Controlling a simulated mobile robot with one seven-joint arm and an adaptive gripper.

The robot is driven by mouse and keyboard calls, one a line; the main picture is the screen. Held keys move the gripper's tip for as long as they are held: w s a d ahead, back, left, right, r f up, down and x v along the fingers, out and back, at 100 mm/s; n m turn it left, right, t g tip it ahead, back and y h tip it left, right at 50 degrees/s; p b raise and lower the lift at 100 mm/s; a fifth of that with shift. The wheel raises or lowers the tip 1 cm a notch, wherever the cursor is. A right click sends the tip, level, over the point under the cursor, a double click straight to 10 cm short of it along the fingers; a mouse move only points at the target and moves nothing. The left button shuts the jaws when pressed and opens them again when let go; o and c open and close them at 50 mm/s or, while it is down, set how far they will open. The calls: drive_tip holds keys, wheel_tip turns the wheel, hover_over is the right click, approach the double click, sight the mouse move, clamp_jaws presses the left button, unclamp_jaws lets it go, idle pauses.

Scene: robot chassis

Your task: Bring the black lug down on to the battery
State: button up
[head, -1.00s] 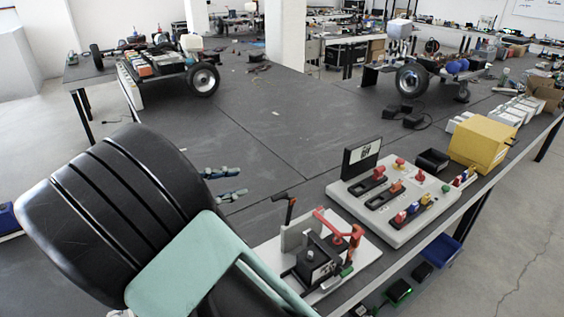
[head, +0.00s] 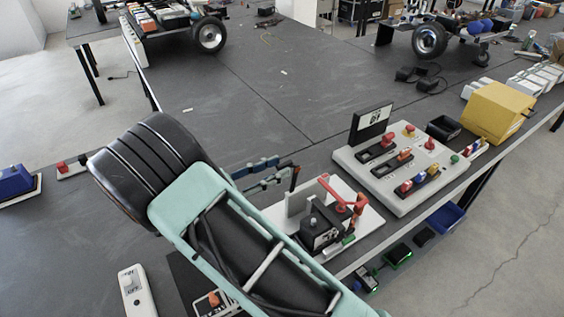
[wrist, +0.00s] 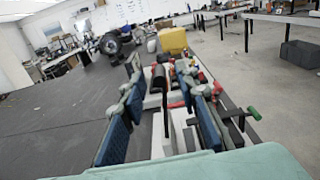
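The battery (head: 317,234) is a black block with a grey post on top, on a white board (head: 366,220). A red lug arm (head: 336,194) rises beside it. The black lug's thin black arm (head: 295,179) stands raised at the board's left side, partly hidden behind my gripper in the head view. My gripper (head: 268,174) has blue-padded fingers and is just left of that arm. In the wrist view, the fingers of my gripper (wrist: 165,108) are apart, with a thin black upright piece (wrist: 165,92) showing between them. I cannot tell whether they touch it.
A white panel (head: 380,190) with coloured knobs and switches lies right of the battery board. A yellow box (head: 495,112) and a black bin (head: 443,128) stand beyond it. A blue bin (head: 446,217) hangs below the table edge. The dark tabletop (head: 240,105) behind is largely clear.

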drive_tip(key=shift+x, duration=1.2)
clamp_jaws()
